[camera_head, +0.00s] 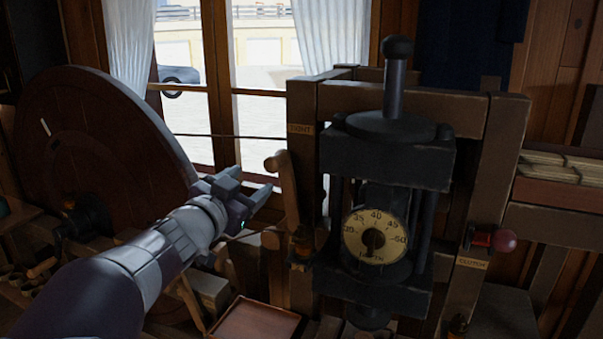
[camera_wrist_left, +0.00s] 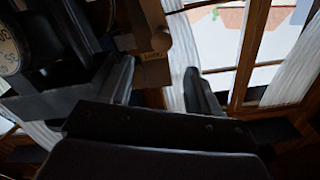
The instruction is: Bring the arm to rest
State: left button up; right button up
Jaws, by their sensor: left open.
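My left arm comes in from the lower left in the head view, and its gripper (camera_head: 254,196) is held up in front of the window side of the machine. The gripper is open, with nothing seen between its fingers. In the left wrist view the two dark fingers (camera_wrist_left: 158,88) stand apart. A wooden lever (camera_head: 284,190) on the machine's left post is just right of the fingertips in the head view. Its rounded knob (camera_wrist_left: 161,40) shows beyond the fingers in the wrist view. I cannot tell whether they touch. My right gripper is not seen.
A wooden-framed machine (camera_head: 302,250) with a numbered dial (camera_head: 375,236) stands right of my gripper. A large dark wheel (camera_head: 95,150) is behind my arm at left. A shallow wooden tray (camera_head: 255,321) lies below.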

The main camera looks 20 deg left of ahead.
pick_arm(q)
jog(key=s+a+f+n+g+y, duration=0.2)
jog(key=f+n+g, duration=0.1)
jog(key=f, duration=0.5)
jog(key=s+a+f+n+g+y, duration=0.2)
jog(key=s+a+f+g+y, duration=0.15)
jog(key=f, duration=0.35)
jog(key=s+d+f+g+h, duration=0.4)
jog(key=s+d+f+g, duration=0.6)
jog(key=s+d+f, duration=0.5)
notch_tip(320, 180, down, 3)
jog(key=shift+s+d+f, duration=0.2)
jog(key=shift+s+d, duration=0.05)
